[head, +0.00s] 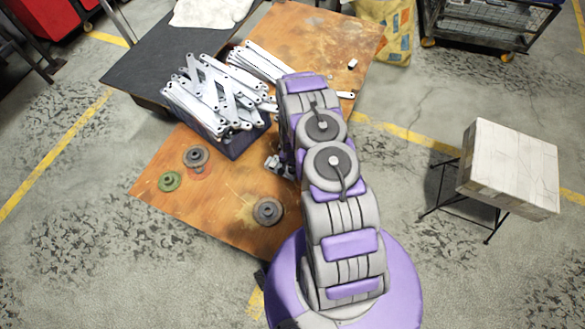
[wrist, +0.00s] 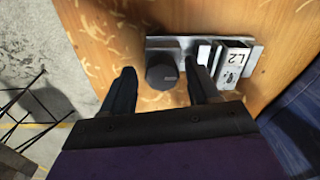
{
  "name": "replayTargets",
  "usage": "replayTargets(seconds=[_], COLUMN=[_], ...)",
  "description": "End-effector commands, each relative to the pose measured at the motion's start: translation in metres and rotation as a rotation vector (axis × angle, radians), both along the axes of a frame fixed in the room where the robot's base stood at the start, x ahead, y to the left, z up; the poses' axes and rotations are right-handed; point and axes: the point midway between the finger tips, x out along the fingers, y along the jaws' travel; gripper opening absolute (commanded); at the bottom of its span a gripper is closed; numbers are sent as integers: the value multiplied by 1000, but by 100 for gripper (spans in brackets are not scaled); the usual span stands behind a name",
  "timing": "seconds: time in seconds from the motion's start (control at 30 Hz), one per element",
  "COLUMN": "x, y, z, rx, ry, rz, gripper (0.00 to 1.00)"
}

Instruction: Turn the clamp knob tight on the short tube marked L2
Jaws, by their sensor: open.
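In the wrist view, a dark round knob (wrist: 162,71) sits on a grey metal plate (wrist: 158,42) on a wooden surface. My gripper (wrist: 160,66) is open, with one dark finger on each side of the knob. The right finger looks close to the knob; a gap shows on the left. I cannot tell whether either finger touches it. In the head view my arm hides the knob and the L2 piece.
In the head view, a dark bin (head: 243,146) heaped with galvanized brackets (head: 222,95) stands on the worn wooden table (head: 225,205). Several round discs, one green (head: 169,181), lie near its front. A pale box (head: 510,168) on a stand is at right.

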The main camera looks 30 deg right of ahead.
Motion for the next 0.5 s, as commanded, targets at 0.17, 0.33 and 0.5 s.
replayTargets(seconds=[0.17,0.33,0.5], x=[0,1,-1], y=[0,-1,0], z=[2,4,4], rx=[0,0,2], ry=[-1,-2,0], rz=[165,341,537], gripper=[60,60,60])
